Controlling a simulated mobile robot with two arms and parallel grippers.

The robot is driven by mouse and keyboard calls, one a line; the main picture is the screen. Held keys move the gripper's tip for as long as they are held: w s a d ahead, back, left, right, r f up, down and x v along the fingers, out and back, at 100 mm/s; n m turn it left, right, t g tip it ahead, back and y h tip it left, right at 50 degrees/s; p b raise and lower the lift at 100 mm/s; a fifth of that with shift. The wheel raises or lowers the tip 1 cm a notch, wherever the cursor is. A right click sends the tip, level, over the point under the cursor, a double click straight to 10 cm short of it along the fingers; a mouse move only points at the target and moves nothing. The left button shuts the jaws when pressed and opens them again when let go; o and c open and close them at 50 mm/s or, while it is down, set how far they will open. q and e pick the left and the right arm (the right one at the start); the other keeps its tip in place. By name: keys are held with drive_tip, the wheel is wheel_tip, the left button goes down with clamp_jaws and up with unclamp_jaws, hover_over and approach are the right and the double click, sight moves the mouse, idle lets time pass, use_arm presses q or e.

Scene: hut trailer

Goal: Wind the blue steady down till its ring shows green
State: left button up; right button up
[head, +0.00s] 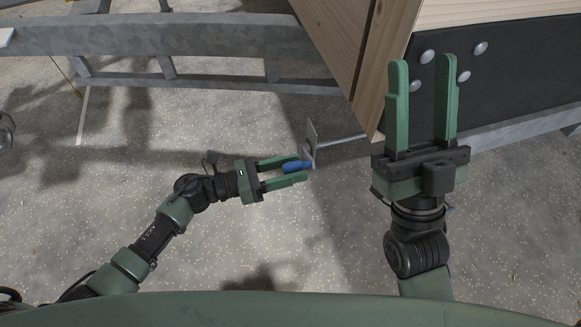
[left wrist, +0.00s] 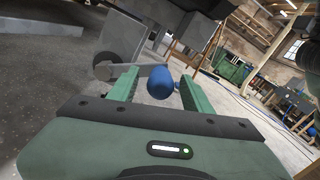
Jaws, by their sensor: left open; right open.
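A crank with a blue grip (head: 290,167) stands out below the corner of the wooden hut body. Its flat grey crank arm (head: 311,139) joins a thin grey rod (head: 340,142) that runs right, under the hut. My left gripper (head: 302,169) is open, with one finger on each side of the blue grip. In the left wrist view the rounded blue end (left wrist: 160,82) sits between the two green fingers, and I cannot tell whether they touch it. My right gripper (head: 422,63) is open and empty in front of the hut's dark panel. I see no indicator ring.
The wooden hut wall (head: 347,40) with its black bolted panel (head: 520,70) stands at upper right. A galvanised frame rail (head: 190,40) crosses the top left. The speckled floor around my left arm is clear. A workshop with benches lies far off in the left wrist view.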

use_arm(q)
clamp_jaws()
idle(1.4)
